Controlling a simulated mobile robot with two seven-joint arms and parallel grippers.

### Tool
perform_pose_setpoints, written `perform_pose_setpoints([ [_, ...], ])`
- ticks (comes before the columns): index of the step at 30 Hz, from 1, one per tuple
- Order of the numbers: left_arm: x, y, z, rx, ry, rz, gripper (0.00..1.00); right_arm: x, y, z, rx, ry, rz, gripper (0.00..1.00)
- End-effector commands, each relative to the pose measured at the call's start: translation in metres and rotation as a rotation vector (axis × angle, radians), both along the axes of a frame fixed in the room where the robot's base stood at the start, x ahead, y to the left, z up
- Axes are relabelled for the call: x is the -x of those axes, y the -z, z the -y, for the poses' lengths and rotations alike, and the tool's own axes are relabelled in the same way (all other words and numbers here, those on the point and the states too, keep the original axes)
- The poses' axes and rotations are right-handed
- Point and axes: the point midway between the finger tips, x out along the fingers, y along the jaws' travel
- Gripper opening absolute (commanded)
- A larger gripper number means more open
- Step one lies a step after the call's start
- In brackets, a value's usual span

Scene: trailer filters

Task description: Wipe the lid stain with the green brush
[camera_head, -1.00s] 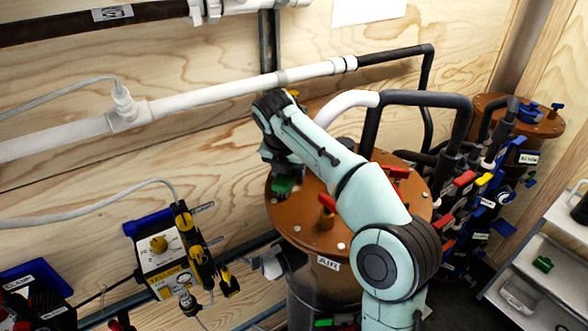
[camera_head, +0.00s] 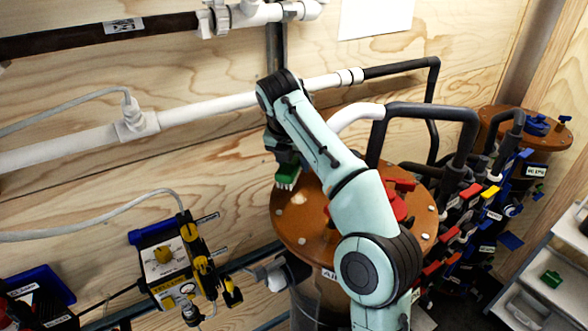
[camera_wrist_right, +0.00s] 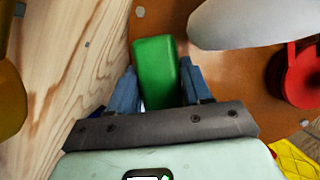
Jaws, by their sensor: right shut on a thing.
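The green brush (camera_head: 287,176) is in my right gripper (camera_head: 286,162), its pale bristles facing down over the back left rim of the brown round lid (camera_head: 318,232). I cannot tell whether the bristles touch the lid. In the right wrist view the green brush (camera_wrist_right: 155,70) sits between the two blue-grey fingers of the right gripper (camera_wrist_right: 160,88), with the lid (camera_wrist_right: 225,75) beyond. A pale patch (camera_head: 298,199) on the lid, just right of the brush, may be the stain. My left gripper is not in view.
A red valve handle (camera_head: 398,208) stands on the lid, partly behind my arm. A white pipe (camera_head: 355,116) and black pipes (camera_head: 430,113) rise at the back. A yellow-and-black device (camera_head: 172,258) is on the left. Another green object (camera_head: 551,278) lies on the right shelf.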

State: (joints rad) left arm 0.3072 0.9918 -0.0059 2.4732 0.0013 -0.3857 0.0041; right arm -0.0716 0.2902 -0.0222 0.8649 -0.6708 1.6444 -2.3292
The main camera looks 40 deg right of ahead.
Motion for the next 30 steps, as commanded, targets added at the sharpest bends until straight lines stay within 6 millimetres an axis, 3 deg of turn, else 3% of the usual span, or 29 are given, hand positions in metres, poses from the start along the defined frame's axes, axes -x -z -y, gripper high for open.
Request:
perform_pose_setpoints([
  [12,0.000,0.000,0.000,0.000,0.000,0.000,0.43,0.000,-0.006,0.000,0.000,0.001,0.002,0.25],
  [22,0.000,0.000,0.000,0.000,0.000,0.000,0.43,-0.001,-0.032,0.000,0.001,0.001,0.003,0.25],
  [30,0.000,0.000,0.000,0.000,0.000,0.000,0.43,0.000,-0.035,0.000,0.000,0.000,0.001,0.25],
])
